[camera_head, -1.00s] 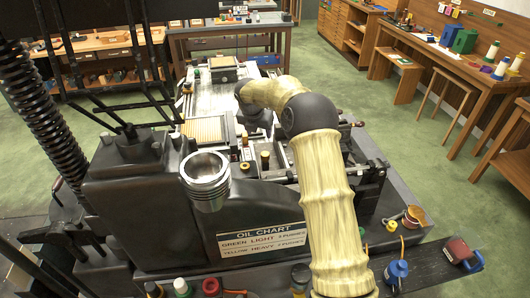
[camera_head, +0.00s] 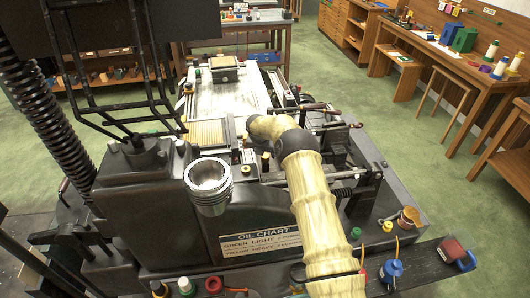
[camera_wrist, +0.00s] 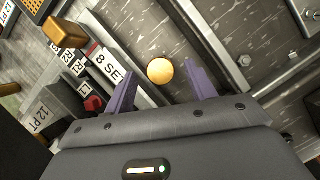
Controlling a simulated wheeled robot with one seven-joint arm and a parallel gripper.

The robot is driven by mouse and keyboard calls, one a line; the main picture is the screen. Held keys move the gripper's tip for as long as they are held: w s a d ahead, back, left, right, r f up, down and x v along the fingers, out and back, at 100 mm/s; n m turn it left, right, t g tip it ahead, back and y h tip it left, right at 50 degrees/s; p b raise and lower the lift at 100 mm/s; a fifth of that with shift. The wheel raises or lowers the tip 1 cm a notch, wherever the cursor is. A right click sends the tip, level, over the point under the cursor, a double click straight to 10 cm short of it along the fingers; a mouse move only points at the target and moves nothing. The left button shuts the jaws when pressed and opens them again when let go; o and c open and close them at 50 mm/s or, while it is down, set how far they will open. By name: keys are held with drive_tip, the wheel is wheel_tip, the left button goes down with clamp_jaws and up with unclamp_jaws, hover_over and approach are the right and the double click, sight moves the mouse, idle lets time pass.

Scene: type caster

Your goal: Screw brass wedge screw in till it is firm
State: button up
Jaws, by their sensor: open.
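A round brass-coloured top (camera_wrist: 160,71), seen end-on in the wrist view, fits the brass wedge screw, though I cannot be sure that it is this screw. My gripper (camera_wrist: 159,82) is open, with its two purple fingers apart. The round top shows between and just beyond the fingertips, with gaps on both sides; I cannot tell its depth from them. In the head view my arm bends over the machine bed and hides my gripper. A small brass-topped post (camera_head: 265,162) stands just left of my arm there.
A brass block (camera_wrist: 65,35), a red knob (camera_wrist: 93,103) and a label strip reading "8 SET" (camera_wrist: 110,63) lie left of my fingers. Metal rails cross the right. In the head view a metal cup (camera_head: 208,184) and the oil chart (camera_head: 260,240) stand in front.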

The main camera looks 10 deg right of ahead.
drive_tip(key=shift+x, duration=0.85)
drive_tip(key=shift+c, duration=0.2)
drive_tip(key=c, duration=0.9)
drive_tip(key=shift+f+m+h+b, duration=0.15)
drive_tip(key=shift+m+h+b, duration=0.25)
drive_tip(key=shift+b, duration=0.45)
drive_tip(key=shift+m+b, duration=0.9)
drive_tip(key=shift+b, duration=0.1)
drive_tip(key=shift+r+m+g+h+b, duration=0.25)
drive_tip(key=shift+m+g+h+b, duration=0.3)
drive_tip(key=shift+m, duration=0.55)
drive_tip(key=shift+y, duration=0.25)
drive_tip(key=o, duration=0.9)
